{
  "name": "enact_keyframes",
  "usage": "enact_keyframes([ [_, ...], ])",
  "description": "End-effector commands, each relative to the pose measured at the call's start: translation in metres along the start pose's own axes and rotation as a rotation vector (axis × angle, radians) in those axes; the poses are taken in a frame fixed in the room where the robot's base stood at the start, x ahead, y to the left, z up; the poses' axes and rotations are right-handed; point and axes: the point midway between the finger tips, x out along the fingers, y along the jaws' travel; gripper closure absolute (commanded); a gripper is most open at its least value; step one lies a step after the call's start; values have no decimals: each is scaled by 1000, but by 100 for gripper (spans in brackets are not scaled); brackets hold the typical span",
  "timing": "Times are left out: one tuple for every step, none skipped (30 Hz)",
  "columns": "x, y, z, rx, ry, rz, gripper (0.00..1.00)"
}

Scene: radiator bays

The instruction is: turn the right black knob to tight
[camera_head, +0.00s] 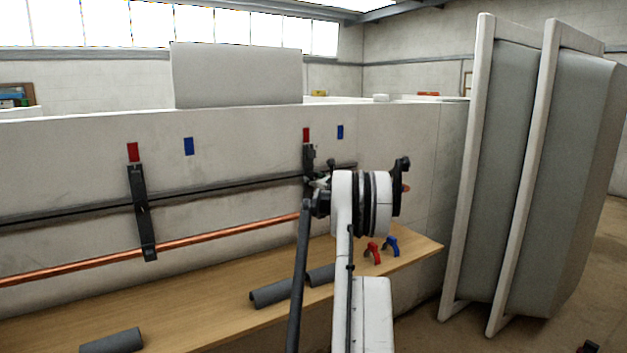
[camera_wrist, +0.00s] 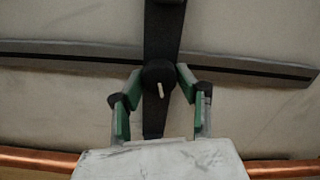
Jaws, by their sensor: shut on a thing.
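The right black knob (camera_wrist: 153,72) sits on a dark vertical bracket (camera_wrist: 163,30) in the wrist view. A short white mark on the knob points nearly straight down. My gripper (camera_wrist: 159,77) has its green-padded fingers closed on the knob from the left and right. In the head view the right bracket (camera_head: 308,155) is on the wall under a red tag, and my gripper (camera_head: 322,184) is against it. My wrist and arm hide the knob there. A matching left bracket (camera_head: 142,215) shows farther left on the wall.
A dark pipe (camera_head: 80,207) and a copper pipe (camera_head: 200,238) run along the wall. A wooden bench (camera_head: 200,310) below holds grey half-sleeves (camera_head: 270,293), a red clip (camera_head: 373,250) and a blue clip (camera_head: 391,244). Large radiator panels (camera_head: 505,180) stand at right.

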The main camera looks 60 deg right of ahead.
Motion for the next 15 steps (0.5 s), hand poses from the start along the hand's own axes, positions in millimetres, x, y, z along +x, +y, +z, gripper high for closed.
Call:
enact_keyframes([
  [0,0,-1,3,1,-1,94],
  [0,0,-1,4,1,-1,94],
  [0,0,-1,6,1,-1,94],
  [0,0,-1,6,1,-1,94],
  [0,0,-1,6,1,-1,94],
  [0,0,-1,6,1,-1,94],
  [0,0,-1,6,1,-1,94],
  [0,0,-1,6,1,-1,94],
  [0,0,-1,5,1,-1,94],
  [0,0,-1,5,1,-1,94],
  [0,0,-1,5,1,-1,94],
  [0,0,-1,5,1,-1,94],
  [0,0,-1,5,1,-1,64],
  [0,0,-1,5,1,-1,60],
  [0,0,-1,5,1,-1,54],
])
